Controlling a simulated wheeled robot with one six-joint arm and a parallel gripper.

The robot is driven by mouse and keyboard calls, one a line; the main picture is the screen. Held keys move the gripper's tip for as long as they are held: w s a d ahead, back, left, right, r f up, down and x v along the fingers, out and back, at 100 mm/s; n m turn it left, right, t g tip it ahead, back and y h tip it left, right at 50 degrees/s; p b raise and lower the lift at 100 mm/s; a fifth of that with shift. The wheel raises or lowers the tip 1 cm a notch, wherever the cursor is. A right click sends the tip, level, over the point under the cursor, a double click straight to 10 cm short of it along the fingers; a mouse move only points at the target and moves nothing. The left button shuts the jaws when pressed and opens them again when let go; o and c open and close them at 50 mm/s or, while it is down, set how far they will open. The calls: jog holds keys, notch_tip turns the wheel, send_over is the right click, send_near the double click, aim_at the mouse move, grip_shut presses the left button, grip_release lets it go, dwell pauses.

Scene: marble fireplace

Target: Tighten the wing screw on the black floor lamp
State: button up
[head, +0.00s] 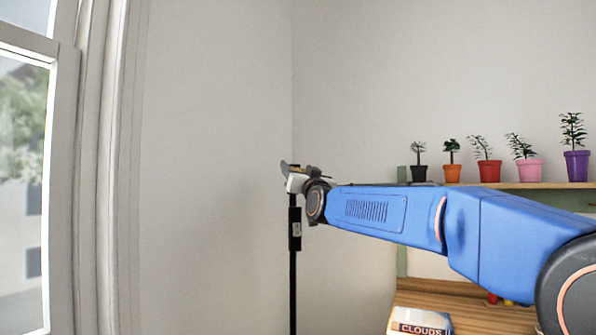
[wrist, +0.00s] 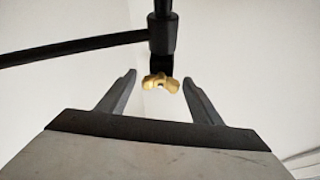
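The brass-coloured wing screw (wrist: 160,82) hangs under a black joint of the floor lamp (wrist: 162,36) in the wrist view. A thin black lamp arm runs from this joint to the left. My gripper (wrist: 159,77) is open, with one grey finger on each side of the screw. Gaps show between the screw and both fingers, and how far it lies beyond the tips is hard to tell. In the head view, the black lamp pole (head: 293,275) stands upright, with a black box on it. My gripper (head: 289,168) is at its top, and the screw cannot be made out there.
At the right, several potted plants (head: 487,165) stand on a shelf (head: 540,185). A book (head: 420,322) lies on a wooden surface (head: 470,318) below. The wall behind the lamp is bare.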

jog(key=shift+s, duration=0.1)
jog(key=v, duration=1.7)
jog(key=shift+s+f, duration=0.1)
notch_tip(320, 180, up, 7)
jog(key=s+d+g, duration=0.2)
jog(key=s+g, duration=0.1)
jog(key=g, duration=0.1)
jog(key=f+x, duration=0.1)
jog(key=x, duration=1.6)
jog(key=shift+w+d+n+h, duration=0.3)
jog(key=shift+w+h, duration=0.1)
jog(key=shift+w, duration=0.05)
jog(key=shift+f, duration=0.1)
